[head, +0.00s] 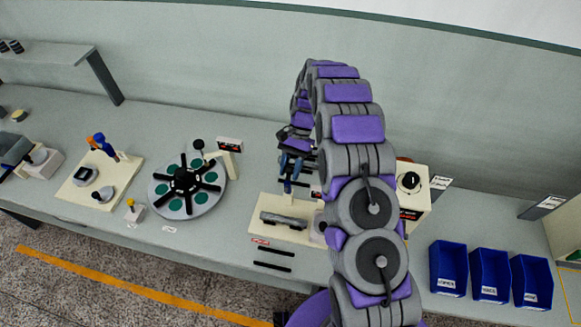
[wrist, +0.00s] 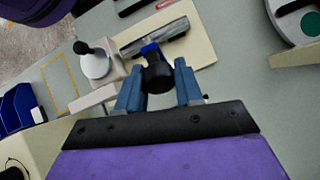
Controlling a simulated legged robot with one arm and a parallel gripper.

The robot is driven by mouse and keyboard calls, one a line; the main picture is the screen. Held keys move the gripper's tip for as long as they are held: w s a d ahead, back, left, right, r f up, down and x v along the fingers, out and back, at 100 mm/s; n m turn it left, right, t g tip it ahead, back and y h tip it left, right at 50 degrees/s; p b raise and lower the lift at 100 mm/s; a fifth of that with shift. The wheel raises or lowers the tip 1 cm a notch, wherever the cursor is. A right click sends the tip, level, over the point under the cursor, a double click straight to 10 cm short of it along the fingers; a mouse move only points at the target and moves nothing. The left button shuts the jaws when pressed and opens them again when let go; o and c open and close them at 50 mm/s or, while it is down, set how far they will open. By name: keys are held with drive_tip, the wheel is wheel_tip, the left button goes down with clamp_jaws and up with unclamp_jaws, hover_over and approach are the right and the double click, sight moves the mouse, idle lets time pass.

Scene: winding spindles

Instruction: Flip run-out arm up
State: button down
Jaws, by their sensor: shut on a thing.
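The run-out arm appears to be the blue post with a black knob (wrist: 157,76), above a cream board (wrist: 200,48) in the wrist view. My gripper (wrist: 158,70) has its two blue fingers on either side of the black knob and is shut on it. The knob hides most of the post. In the head view my gripper (head: 291,163) is over the back of the cream board (head: 262,227), with a blue stem below it. A long grey bar (head: 284,220) lies along the board. My arm links hide the board's right side.
A grey block with a black ball knob (wrist: 95,60) stands beside the board. A round plate with green discs (head: 187,186) is to the left. A cream box with a dial (head: 413,188) and several blue bins (head: 489,275) are to the right. Bare bench (head: 205,255) shows in front.

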drive_tip(key=shift+f, duration=0.2)
drive_tip(key=c, duration=1.1)
unclamp_jaws()
drive_tip(key=shift+c, duration=0.2)
drive_tip(key=shift+o, duration=1.4)
drive_tip(key=shift+w+f, duration=0.15)
drive_tip(key=shift+w, duration=0.1)
drive_tip(key=shift+o, duration=0.4)
drive_tip(key=shift+s+r, duration=0.15)
drive_tip(key=shift+r, duration=0.05)
drive_tip(key=shift+w+r, duration=0.2)
drive_tip(key=shift+w, duration=0.05)
drive_tip(key=p+v, duration=0.4)
drive_tip(key=v, duration=0.7)
drive_tip(key=shift+r+p, duration=0.2)
drive_tip(key=shift+p, duration=0.1)
drive_tip(key=shift+w, duration=0.1)
